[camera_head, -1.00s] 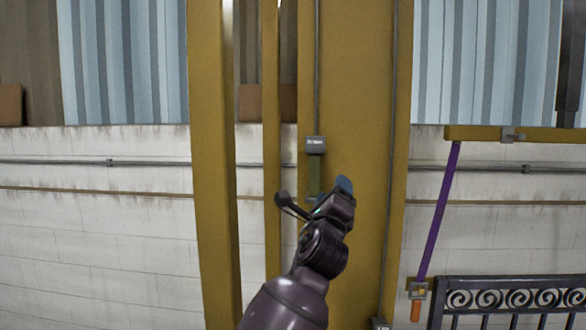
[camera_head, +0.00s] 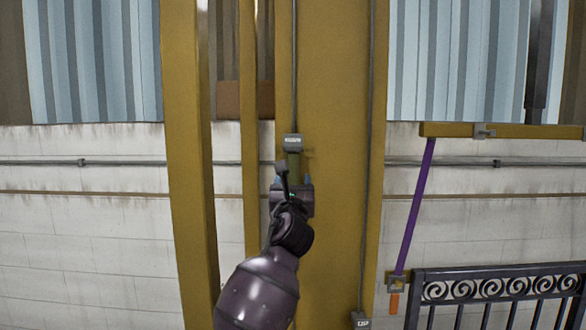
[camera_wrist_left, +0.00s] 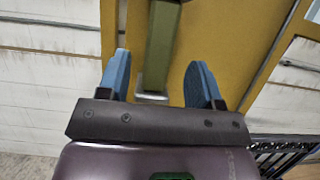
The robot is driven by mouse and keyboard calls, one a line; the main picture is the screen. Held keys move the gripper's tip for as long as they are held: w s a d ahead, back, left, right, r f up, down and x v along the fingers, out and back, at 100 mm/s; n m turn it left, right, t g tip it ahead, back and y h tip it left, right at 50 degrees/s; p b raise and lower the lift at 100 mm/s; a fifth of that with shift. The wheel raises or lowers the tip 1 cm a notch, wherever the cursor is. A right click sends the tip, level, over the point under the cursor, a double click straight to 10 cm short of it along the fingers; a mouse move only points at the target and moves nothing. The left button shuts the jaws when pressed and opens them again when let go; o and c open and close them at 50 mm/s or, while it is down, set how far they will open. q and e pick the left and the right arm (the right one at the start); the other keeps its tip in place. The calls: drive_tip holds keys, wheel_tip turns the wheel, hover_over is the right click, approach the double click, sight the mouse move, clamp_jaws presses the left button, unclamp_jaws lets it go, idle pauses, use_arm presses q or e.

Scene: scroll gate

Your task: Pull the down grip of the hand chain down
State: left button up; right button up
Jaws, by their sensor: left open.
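A green grip (camera_head: 293,162) with a grey labelled cap hangs upright on a hand chain in front of the yellow post; its label is too small to read. Its lower part is hidden behind my left gripper (camera_head: 293,182) in the head view. In the left wrist view the green grip (camera_wrist_left: 162,45) shows beyond and between the two blue fingertips of the open left gripper (camera_wrist_left: 158,75), with a gap on each side. No contact shows. A second chain (camera_head: 369,150) runs down the post to a grey labelled piece (camera_head: 361,320) low on the right. My right gripper is not in view.
A wide yellow post (camera_head: 335,90) stands behind the chains, with a yellow column (camera_head: 187,150) to the left. At right are a purple bar (camera_head: 415,205), a yellow beam (camera_head: 455,130) and a dark scrolled gate (camera_head: 500,285). Room in front of the post looks clear.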

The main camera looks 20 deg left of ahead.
sight(293, 173)
use_arm(q)
drive_tip(key=shift+x, duration=3.15)
clamp_jaws()
